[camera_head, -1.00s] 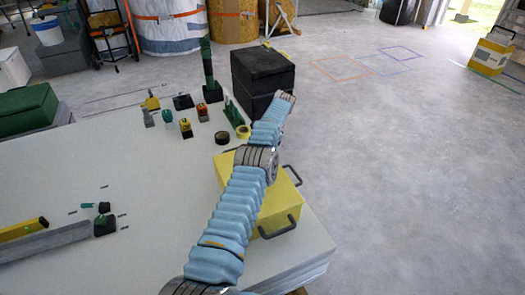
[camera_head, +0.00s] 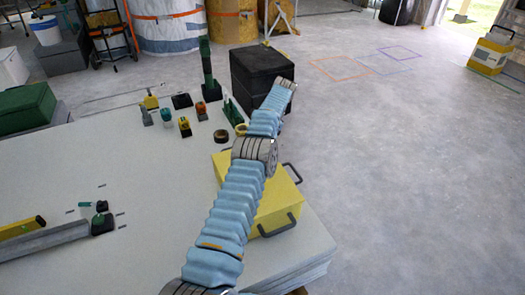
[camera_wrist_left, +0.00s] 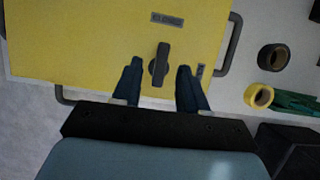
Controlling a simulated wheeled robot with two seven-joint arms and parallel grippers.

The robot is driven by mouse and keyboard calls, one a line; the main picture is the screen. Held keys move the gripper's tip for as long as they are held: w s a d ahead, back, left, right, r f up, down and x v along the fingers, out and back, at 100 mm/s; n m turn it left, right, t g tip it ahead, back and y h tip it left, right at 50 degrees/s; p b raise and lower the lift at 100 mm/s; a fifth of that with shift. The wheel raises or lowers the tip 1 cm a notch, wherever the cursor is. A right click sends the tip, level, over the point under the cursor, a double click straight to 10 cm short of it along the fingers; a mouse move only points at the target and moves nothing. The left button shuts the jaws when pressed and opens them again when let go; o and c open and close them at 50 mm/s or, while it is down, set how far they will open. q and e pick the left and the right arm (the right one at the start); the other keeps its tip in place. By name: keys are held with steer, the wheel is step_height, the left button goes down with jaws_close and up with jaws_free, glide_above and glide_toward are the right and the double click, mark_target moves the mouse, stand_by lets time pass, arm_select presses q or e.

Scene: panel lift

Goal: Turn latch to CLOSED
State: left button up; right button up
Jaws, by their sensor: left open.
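The yellow box (camera_head: 280,206) sits on the near right corner of the white table, partly hidden by my left arm in the head view. In the left wrist view its yellow face (camera_wrist_left: 85,45) carries a dark latch handle (camera_wrist_left: 159,64), standing lengthwise up the picture. A grey label (camera_wrist_left: 176,19) lies above the handle and a smaller one (camera_wrist_left: 200,70) to its right; the lettering is hard to read. My left gripper (camera_wrist_left: 159,66) is open, with one finger on each side of the handle and visible gaps. In the head view this gripper is hidden. My right gripper is out of view.
The box has dark side handles (camera_head: 291,172). A black tape roll (camera_wrist_left: 273,57) and a yellow tape roll (camera_wrist_left: 258,96) lie beside it. Several small tools stand toward the table's far edge. Black boxes (camera_head: 262,76) stand behind the table.

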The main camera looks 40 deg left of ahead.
arm_select(q)
steer(key=s+d+b, duration=0.1)
steer(key=b, duration=0.3)
steer(key=shift+s+r, duration=0.1)
steer(key=shift+r, duration=0.25)
steer(key=s+d+r+b, duration=0.2)
steer(key=s+d+r, duration=0.5)
steer(key=s+r, duration=0.1)
steer(key=shift+s+d+r, duration=0.15)
steer(key=shift+s+d, duration=0.2)
steer(key=shift+s, duration=0.3)
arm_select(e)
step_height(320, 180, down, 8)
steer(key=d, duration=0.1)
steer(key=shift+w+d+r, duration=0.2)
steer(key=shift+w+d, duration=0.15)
